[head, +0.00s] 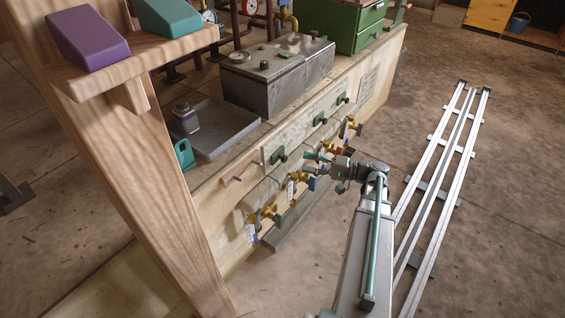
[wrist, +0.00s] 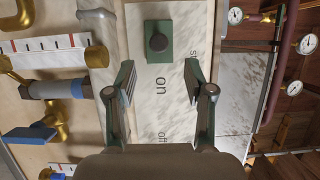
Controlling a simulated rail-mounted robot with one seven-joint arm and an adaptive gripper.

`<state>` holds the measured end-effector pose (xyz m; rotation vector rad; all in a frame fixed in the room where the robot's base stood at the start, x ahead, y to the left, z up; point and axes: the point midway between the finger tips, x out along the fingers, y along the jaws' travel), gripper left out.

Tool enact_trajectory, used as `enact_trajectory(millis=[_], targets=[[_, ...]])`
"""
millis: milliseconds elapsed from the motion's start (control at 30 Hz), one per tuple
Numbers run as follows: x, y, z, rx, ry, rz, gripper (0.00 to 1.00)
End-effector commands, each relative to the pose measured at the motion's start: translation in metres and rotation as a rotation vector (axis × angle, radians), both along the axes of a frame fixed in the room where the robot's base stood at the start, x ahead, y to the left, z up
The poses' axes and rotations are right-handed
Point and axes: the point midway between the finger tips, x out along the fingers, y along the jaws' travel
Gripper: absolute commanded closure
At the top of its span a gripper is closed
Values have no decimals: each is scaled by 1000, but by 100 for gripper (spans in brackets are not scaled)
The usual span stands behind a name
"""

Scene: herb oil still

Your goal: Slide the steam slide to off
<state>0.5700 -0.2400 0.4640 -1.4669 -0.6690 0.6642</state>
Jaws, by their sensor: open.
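In the wrist view, a green slide block (wrist: 151,55) with a dark round knob (wrist: 157,42) sits on a pale marked plate (wrist: 172,110). The plate reads "on", with a partly covered "off" nearer my wrist. Another label beginning with "s" is partly hidden. The block is beyond the "on" word, on the side away from "off". My gripper (wrist: 160,75) is open and empty, its fingers on either side of the plate, with the knob ahead of the tips. In the head view my gripper (head: 312,164) is in front of the bench panel; I cannot tell which slide it faces.
Other green slides show along the panel (head: 320,118). Brass valves (head: 266,213) and pipes run below them; a blue-handled valve (wrist: 30,133) is left in the wrist view. Gauges (wrist: 307,44) are at right. A grey tray (head: 225,140) and metal box (head: 280,75) stand on the bench.

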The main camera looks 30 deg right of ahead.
Motion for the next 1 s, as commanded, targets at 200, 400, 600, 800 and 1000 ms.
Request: enact_trajectory(millis=[200, 400, 600, 800, 1000], targets=[[25, 31, -4, -1, 1, 3, 47], [45, 52, -3, -1, 2, 2, 47], [55, 63, -2, 0, 3, 0, 47], [57, 65, -1, 0, 3, -1, 47], [57, 65, -1, 0, 3, -1, 59]])
